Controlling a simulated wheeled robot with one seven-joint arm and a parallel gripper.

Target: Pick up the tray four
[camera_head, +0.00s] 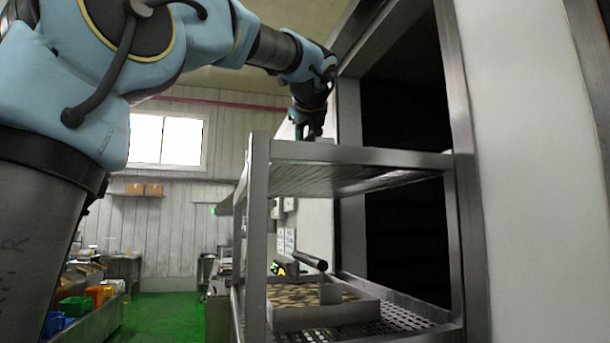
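A metal tray (300,315) with a black bar handle (310,261) lies on the lower perforated shelf of a steel rack. Its inside holds a layer of flat brownish pieces (292,296). No number shows on it, so I cannot tell whether it is tray four. My gripper (310,135) points down just above the back of the rack's upper shelf. Its fingertips are partly hidden behind that shelf's edge, and I cannot see whether they hold anything.
The steel rack (257,215) has an upper shelf (365,155) and a lower perforated shelf (405,322). A tall steel frame (460,150) with a dark opening stands at right. Colored bins (75,306) sit at lower left. Green floor (165,315) is clear between.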

